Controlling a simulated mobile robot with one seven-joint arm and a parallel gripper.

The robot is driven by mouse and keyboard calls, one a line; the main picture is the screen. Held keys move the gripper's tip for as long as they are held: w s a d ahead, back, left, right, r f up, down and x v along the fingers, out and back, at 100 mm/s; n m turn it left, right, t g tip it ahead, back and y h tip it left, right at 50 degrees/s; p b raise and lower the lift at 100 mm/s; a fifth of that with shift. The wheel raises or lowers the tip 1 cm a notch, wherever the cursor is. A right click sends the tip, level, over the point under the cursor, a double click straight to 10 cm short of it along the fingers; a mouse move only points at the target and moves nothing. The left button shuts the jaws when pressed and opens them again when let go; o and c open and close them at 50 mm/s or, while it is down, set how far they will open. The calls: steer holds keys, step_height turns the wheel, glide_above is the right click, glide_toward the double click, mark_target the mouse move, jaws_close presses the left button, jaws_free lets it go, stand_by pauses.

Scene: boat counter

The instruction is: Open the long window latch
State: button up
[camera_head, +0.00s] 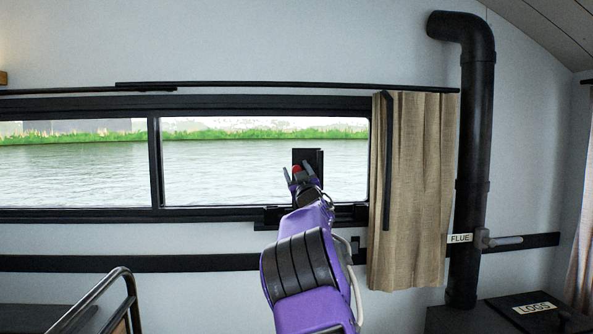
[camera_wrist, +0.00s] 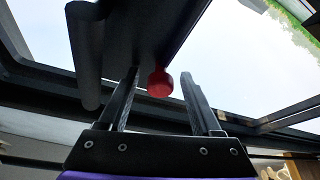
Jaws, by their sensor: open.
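A dark upright latch piece (camera_head: 313,158) stands in front of the lower right of the window. A red knob (camera_head: 297,169) shows beside it, and in the wrist view the red knob (camera_wrist: 160,84) sits below a dark panel (camera_wrist: 145,30). My gripper (camera_head: 300,176) is open at the latch. In the wrist view, the knob appears between the two fingers of my gripper (camera_wrist: 160,78), with visible gaps at both sides. I cannot tell how deep the knob lies between them. My arm hides the lower part of the latch in the head view.
The window's black frame (camera_head: 155,165) surrounds the panes. A tan curtain (camera_head: 415,190) with a dark hanging rod (camera_head: 387,160) is close on the right. A black flue pipe (camera_head: 474,150) stands beyond it. A metal rail (camera_head: 105,295) is at lower left.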

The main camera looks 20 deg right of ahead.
jaws_close()
stand_by(0.3)
steer(key=shift+r, duration=0.1)
stand_by(1.0)
